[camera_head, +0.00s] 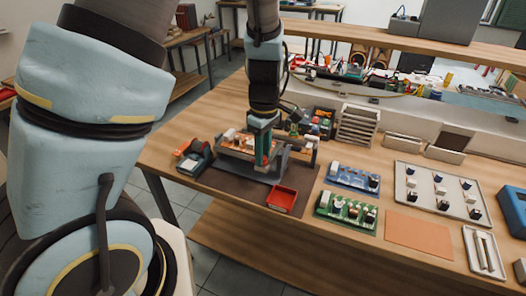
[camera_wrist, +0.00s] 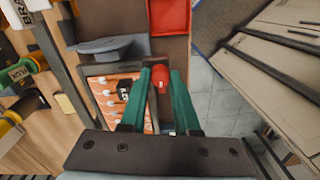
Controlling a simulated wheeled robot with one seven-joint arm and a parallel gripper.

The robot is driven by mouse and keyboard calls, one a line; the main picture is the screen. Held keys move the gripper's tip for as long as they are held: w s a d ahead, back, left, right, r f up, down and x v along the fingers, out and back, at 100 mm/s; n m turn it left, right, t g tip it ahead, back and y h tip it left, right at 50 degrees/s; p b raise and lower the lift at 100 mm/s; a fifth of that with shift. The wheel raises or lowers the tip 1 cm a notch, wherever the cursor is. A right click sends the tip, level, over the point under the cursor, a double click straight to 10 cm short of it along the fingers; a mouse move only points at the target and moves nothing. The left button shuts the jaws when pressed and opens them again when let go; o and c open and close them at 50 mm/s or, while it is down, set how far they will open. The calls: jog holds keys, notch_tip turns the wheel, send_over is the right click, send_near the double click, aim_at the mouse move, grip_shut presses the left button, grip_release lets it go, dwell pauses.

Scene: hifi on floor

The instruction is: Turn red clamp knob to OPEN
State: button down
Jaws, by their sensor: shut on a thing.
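The red clamp knob (camera_wrist: 160,77) shows in the wrist view between the tips of my gripper's two green fingers (camera_wrist: 161,72). My gripper is shut on it. In the head view my gripper (camera_head: 263,152) points down at the grey fixture on the workbench, and I cannot make out the knob there. The fixture holds an orange circuit board (camera_wrist: 112,97), partly covered by the left finger in the wrist view. Any OPEN marking is too small to read or hidden, so the knob's setting cannot be told.
A red tray (camera_head: 282,198) sits just in front of the fixture. Green (camera_head: 346,210) and blue (camera_head: 353,178) boards lie to its right, with a pale panel of parts (camera_head: 437,191) beyond. A flat orange mat (camera_head: 418,234) leaves clear surface. The bench edge runs close at the left.

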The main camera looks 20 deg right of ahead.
jog(key=c, duration=0.6)
grip_release()
jog(key=shift+c, duration=0.2)
notch_tip(320, 180, up, 11)
jog(key=b, duration=0.1)
jog(key=shift+w+d, duration=0.15)
jog(key=shift+f, duration=0.1)
jog(key=a+f+m+t, duration=0.1)
jog(key=a+m, duration=0.7)
jog(key=a, duration=1.7)
jog(key=shift+w+a+f+m+t+h, duration=0.3)
jog(key=shift+w+a+t, duration=0.05)
jog(key=shift+t, duration=0.05)
